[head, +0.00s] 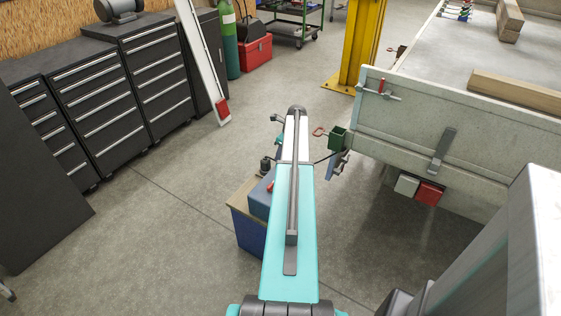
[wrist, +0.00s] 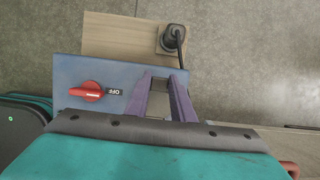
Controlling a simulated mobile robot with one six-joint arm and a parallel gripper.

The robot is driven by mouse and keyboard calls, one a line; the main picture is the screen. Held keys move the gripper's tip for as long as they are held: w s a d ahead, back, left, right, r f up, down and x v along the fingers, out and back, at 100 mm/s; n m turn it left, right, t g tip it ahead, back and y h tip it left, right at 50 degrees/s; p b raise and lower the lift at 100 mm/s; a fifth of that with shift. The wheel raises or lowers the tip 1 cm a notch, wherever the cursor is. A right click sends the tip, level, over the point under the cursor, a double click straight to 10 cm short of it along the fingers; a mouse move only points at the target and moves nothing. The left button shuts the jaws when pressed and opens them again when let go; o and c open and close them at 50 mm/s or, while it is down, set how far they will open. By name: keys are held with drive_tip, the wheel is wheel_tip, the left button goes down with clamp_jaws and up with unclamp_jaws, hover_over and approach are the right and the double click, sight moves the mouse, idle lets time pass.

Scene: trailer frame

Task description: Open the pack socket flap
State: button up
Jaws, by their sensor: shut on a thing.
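The blue pack (wrist: 100,75) has a red rotary switch (wrist: 86,91) beside an OFF label. It also shows in the head view (head: 260,204), partly behind my arm. In the wrist view my gripper (wrist: 162,78) has its two purple fingers at the right part of the pack. They are shut on a small grey piece (wrist: 160,86), which seems to be the socket flap. The fingers hide most of it, so I cannot tell how far it is swung. In the head view my arm hides the gripper.
A black plug (wrist: 174,37) with a cable stands on the wooden top (wrist: 118,38) just beyond the pack. A trailer (head: 470,130) with a green socket box (head: 337,138) stands right of my arm. Dark drawer cabinets (head: 100,95) line the left. Floor between is clear.

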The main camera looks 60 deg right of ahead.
drive_tip(key=shift+p+v, duration=0.75)
drive_tip(key=shift+v, duration=0.65)
drive_tip(key=shift+s, duration=0.25)
drive_tip(key=shift+s+r, duration=0.1)
drive_tip(key=shift+s+r+p, duration=0.7)
drive_tip(key=shift+s+r, duration=0.05)
drive_tip(key=shift+r, duration=0.05)
drive_tip(key=shift+s+r, duration=0.1)
drive_tip(key=shift+s+r+p, duration=0.25)
drive_tip(key=shift+s+p, duration=0.05)
drive_tip(key=shift+s, duration=0.15)
drive_tip(key=shift+s+r+p, duration=0.3)
drive_tip(key=shift+s+r, duration=0.1)
drive_tip(key=shift+s, duration=0.35)
